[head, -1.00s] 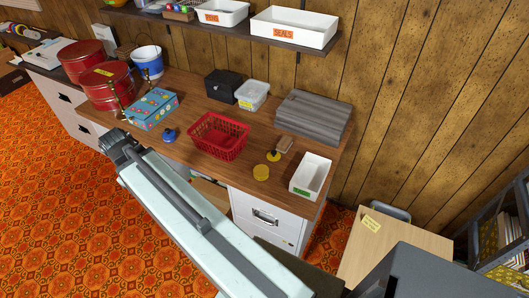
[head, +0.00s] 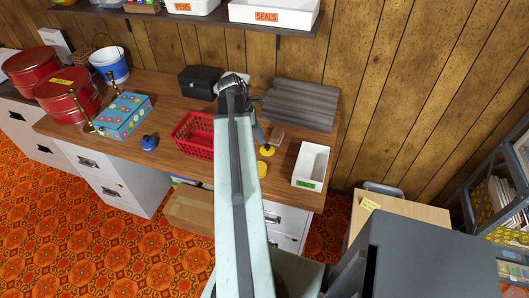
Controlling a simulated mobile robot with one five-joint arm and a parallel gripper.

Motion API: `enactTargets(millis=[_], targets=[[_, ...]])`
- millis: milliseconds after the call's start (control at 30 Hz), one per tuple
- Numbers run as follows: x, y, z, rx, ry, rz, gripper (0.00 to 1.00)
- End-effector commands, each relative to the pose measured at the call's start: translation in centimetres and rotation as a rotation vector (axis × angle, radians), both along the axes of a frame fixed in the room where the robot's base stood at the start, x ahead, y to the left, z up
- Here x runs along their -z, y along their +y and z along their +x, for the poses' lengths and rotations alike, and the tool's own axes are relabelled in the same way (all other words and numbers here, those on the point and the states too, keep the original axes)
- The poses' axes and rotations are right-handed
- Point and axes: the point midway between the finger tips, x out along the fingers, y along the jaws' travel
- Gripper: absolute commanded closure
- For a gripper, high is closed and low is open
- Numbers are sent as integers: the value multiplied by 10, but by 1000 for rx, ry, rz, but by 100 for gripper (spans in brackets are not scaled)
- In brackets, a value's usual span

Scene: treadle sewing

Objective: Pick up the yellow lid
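A flat yellow disc (head: 262,170) lies on the wooden desk, its left part hidden behind my arm. A second, smaller yellow round piece (head: 267,150) lies just behind it, beside a small pale block-like thing (head: 276,134). I cannot tell for certain which of the two is the lid. My arm reaches up the middle of the head view over the desk. My gripper (head: 258,130) shows only as a small grey part right of the arm, near the yellow pieces. Its fingers are too hidden and small to tell open from shut.
A red basket (head: 190,136) stands left of my arm. A white bin (head: 311,165) stands to the right and a grey ridged stack (head: 301,104) behind. A black box (head: 196,82) stands at the back. A shelf (head: 150,12) overhangs the desk's rear.

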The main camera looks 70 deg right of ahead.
Motion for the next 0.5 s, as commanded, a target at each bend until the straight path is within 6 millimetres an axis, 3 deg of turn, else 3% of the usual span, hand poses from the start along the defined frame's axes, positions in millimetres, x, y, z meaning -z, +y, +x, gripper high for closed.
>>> enactTargets(millis=[33,233,500], targets=[[10,0,-1,-1,0,0,67],[17,0,-2,-4,0,0,67],[57,-6,-18,-7,0,0,67]])
